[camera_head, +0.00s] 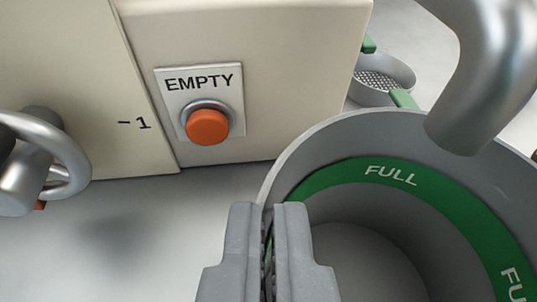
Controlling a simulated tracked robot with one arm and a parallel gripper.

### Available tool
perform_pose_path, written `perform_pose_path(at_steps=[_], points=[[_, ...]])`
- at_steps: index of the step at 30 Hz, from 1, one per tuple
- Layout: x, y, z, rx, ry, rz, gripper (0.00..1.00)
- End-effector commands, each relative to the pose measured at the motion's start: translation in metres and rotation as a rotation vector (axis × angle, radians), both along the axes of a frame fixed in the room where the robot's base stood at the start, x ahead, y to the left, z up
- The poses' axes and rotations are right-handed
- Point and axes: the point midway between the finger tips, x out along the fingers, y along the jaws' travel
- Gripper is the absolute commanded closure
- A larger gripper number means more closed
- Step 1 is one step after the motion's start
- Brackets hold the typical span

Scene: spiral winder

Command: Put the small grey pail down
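The small grey pail (365,226) fills the lower right of the view, cut off by the right and bottom edges. A green band (392,176) marked FULL runs around its inside wall. No contents show in the part of the inside I see. My gripper (268,215) is at the bottom middle, its two fingers close together on the pail's left rim, with the wall pinched between them. The pail's underside is hidden, so I cannot tell whether it touches the surface below.
A cream machine body (270,60) stands behind, with an orange button (207,126) labelled EMPTY. A metal handle (45,160) juts in at left. A thick metal pipe (487,75) hangs over the pail's far right side. A strainer with green handles (380,80) lies behind. Grey surface (120,245) is clear at lower left.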

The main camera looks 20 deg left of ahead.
Motion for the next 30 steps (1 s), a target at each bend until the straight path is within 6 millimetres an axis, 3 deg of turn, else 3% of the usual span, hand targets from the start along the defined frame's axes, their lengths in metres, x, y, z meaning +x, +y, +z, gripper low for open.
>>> perform_pose_path(at_steps=[10, 14, 26, 29, 30], points=[[0.03, 0.013, -0.001, 0.0, 0.001, 0.0, 1.0], [0.029, 0.013, -0.015, -0.001, 0.002, 0.0, 1.0], [0.029, 0.012, -0.017, 0.0, 0.0, -0.001, 1.0], [0.029, 0.012, -0.017, 0.001, 0.0, -0.001, 0.76], [0.029, 0.012, -0.017, 0.001, 0.0, -0.001, 0.76]])
